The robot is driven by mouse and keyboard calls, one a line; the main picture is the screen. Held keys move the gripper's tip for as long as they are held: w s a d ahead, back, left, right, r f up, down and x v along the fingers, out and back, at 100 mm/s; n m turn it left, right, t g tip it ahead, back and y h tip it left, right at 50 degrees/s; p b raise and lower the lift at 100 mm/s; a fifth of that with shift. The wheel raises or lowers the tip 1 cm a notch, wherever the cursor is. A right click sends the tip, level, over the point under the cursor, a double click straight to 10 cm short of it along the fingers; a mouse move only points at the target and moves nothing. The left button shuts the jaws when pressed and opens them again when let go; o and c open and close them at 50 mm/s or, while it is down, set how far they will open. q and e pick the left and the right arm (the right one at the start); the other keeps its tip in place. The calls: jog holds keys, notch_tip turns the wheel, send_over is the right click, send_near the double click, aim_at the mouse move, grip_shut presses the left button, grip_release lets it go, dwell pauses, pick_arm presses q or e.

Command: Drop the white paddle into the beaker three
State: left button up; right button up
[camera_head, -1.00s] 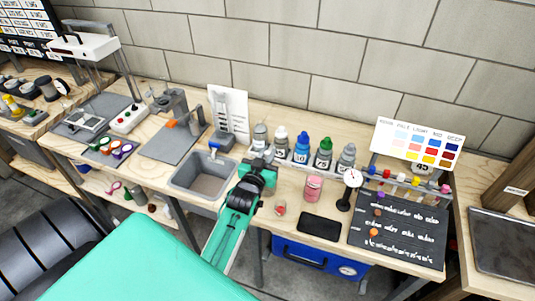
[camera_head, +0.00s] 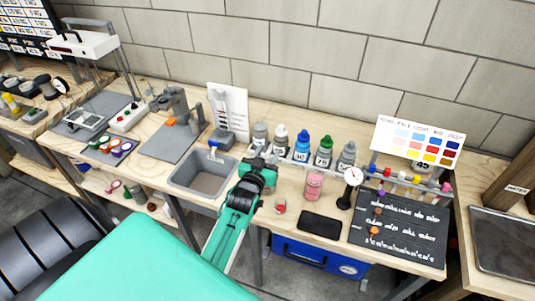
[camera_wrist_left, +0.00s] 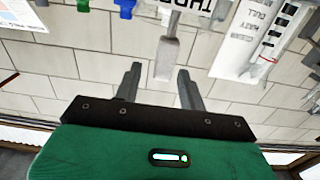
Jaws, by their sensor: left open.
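My left gripper (camera_head: 262,163) reaches over the bench in the head view, just right of the sink and in front of the bottle row. In the left wrist view its fingers (camera_wrist_left: 160,82) are apart. A pale grey-white paddle (camera_wrist_left: 166,62) with a thin handle shows between and slightly past the fingertips; I cannot tell whether they touch it. I cannot pick out the paddle or beaker three in the head view, where my gripper hides part of the bench.
A grey sink (camera_head: 180,185) is left of my gripper. Several capped bottles (camera_head: 302,150) stand behind it. A white card (camera_head: 238,105) leans at the wall.

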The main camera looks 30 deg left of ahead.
pick_arm(q)
jog(key=shift+s, duration=0.15)
jog(key=p+v, duration=0.3)
jog(key=v, duration=0.6)
jog(key=shift+s+p, duration=0.3)
jog(key=shift+s, duration=0.1)
